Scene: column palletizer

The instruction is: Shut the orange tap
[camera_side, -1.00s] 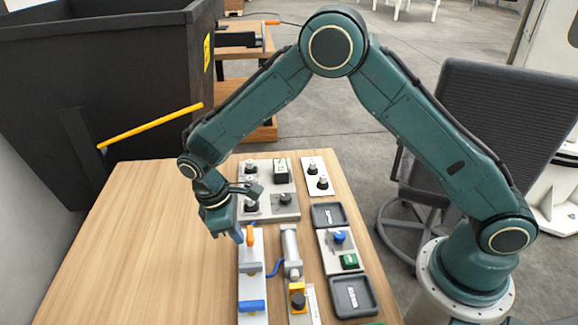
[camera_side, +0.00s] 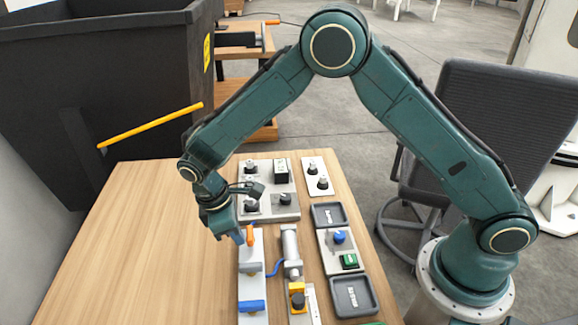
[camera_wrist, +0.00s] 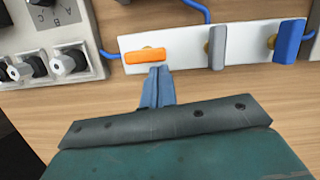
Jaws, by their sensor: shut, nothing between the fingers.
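The orange tap (camera_side: 250,235) is at the far end of a white board (camera_side: 252,289), near my gripper. In the wrist view, its orange handle (camera_wrist: 146,56) lies roughly lengthwise along the board. A grey tap (camera_wrist: 217,47) and a blue tap (camera_wrist: 288,41) stand to its right, with handles across the board. My gripper (camera_side: 240,238) is shut and empty, pointing down just left of the orange handle. In the wrist view the closed fingertips (camera_wrist: 159,70) are at the near side of the handle's right part. I cannot tell whether they touch it.
A panel with black knobs (camera_side: 268,205) stands behind the board. A cylinder (camera_side: 290,245) with a blue hose and a yellow-black switch (camera_side: 297,296) are close on its right. Black trays (camera_side: 328,215) lie farther right. The wooden table (camera_side: 150,245) is clear on the left.

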